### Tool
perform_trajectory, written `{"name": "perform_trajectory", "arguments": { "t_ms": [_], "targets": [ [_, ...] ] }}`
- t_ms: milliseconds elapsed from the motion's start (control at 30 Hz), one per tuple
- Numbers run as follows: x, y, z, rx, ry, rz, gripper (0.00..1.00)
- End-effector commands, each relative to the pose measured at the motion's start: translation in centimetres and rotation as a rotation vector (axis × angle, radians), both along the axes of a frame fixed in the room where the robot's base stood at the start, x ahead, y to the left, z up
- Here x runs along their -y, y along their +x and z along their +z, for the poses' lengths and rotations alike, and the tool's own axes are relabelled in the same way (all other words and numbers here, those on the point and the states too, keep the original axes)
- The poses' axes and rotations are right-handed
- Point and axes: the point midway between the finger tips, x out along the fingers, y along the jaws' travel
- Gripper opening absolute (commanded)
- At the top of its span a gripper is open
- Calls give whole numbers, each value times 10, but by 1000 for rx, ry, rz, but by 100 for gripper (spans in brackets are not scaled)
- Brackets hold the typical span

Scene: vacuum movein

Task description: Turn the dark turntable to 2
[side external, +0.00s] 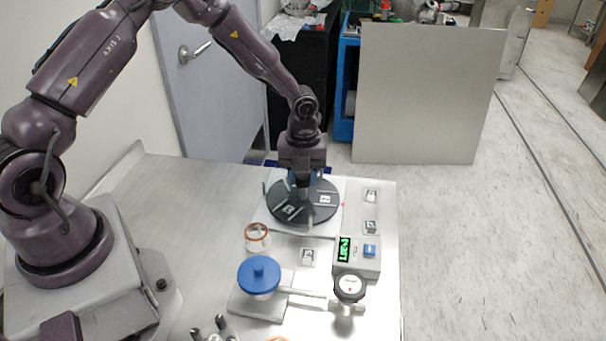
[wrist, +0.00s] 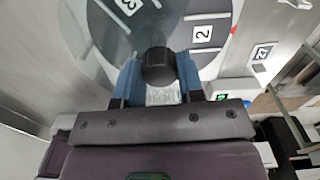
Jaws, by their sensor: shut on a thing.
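The dark turntable (side external: 312,216) is a round disc on a white base plate near the back of the table. It carries white number labels and light radial lines. In the wrist view the turntable (wrist: 180,22) shows a label 2 (wrist: 202,33) at the right and a 3 at the upper left. A small red mark (wrist: 234,30) sits beside the rim, close to the label 2 and roughly in line with it. My gripper (wrist: 158,75) is shut on the black centre knob (wrist: 158,64), a blue finger on each side. My gripper (side external: 303,184) points down over the disc centre.
An orange-rimmed glass ring (side external: 257,236) stands in front of the turntable. A blue-lidded pot (side external: 259,277) on a metal plate, a round gauge (side external: 349,288) and a box with a green display (side external: 358,257) stand nearer. Numbered tags lie at the right.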

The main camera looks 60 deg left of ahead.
Motion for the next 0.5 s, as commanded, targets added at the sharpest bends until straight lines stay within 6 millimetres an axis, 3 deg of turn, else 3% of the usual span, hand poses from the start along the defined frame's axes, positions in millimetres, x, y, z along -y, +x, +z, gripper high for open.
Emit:
{"name": "perform_trajectory", "arguments": {
  "t_ms": [500],
  "targets": [
    [-1, 0, 2, 0, 2, -33, 0]
  ]
}}
